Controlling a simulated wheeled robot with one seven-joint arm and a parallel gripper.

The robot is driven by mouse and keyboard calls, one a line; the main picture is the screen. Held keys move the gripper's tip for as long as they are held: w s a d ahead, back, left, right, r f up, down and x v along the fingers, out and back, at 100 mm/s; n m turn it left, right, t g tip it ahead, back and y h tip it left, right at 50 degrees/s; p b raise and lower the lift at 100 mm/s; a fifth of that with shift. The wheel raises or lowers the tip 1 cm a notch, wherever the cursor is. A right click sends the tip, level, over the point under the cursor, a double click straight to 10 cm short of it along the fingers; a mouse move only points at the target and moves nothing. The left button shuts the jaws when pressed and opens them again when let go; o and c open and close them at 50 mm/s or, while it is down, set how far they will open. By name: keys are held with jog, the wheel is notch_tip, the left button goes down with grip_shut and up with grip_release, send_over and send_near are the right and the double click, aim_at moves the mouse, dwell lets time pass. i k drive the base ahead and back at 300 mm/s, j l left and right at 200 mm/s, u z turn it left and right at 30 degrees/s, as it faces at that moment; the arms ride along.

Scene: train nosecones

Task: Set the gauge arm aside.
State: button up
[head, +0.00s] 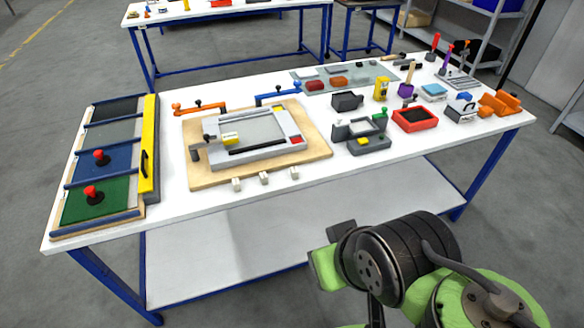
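Several arm-like parts lie around the wooden board (205,178), and I cannot tell for sure which is the gauge arm. An orange arm (200,108) with a black knob is at the board's back left corner. A blue arm (278,95) with a black knob is at its back edge. A grey arm with a yellow block (230,138) reaches over the left side of the grey frame (258,163) on the board. My arm is low at the front right, off the table. The gripper's fingers cannot be made out there, and nothing on the table is touched.
The white table (200,203) has a tray with green, blue and dark panels and a yellow bar (148,150) at left. Three small white blocks (264,178) lie before the board. A grey fixture (367,143), a red bin (414,118) and tools crowd the right. The front right is clear.

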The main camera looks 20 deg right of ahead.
aim_at(229, 137)
jog(key=i+u, duration=0.8)
jog(key=i+l+u, duration=0.15)
jog(key=u, duration=0.3)
jog(key=i, duration=0.1)
